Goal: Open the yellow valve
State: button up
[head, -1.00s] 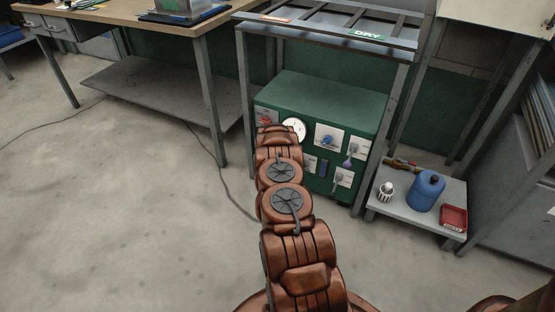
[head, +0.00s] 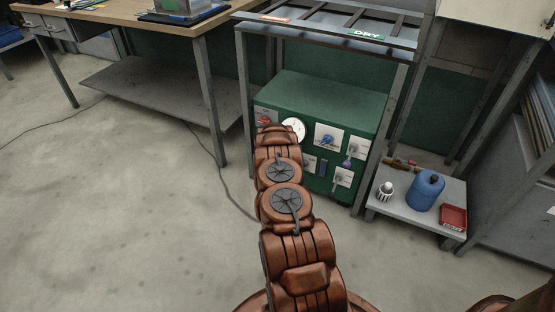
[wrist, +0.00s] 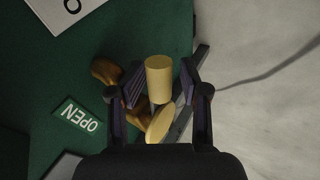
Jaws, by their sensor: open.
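In the wrist view the yellow valve shows as a pale yellow cylindrical handle (wrist: 159,78) above a yellow disc-like part (wrist: 160,124). My gripper (wrist: 161,86) is open, with one finger on each side of the handle. A narrow gap seems to show on both sides; contact is not clear. A brass pipe or fitting (wrist: 107,71) shows behind the left finger. An OPEN label (wrist: 77,115), upside down, is on the green panel at left. In the head view my arm hides the valve and my gripper.
The green cabinet (head: 335,97) stands under a metal rack and carries a gauge (head: 294,128), a blue valve (head: 327,141) and other controls. The floor at left is clear except for a cable.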

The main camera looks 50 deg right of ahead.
jog(key=shift+r, duration=0.2)
jog(key=shift+s+a+r, duration=0.2)
jog(key=shift+r, duration=0.45)
jog(key=v, duration=0.6)
jog(key=shift+a, duration=0.3)
jog(key=shift+s+f, duration=0.1)
jog(key=shift+s, duration=0.05)
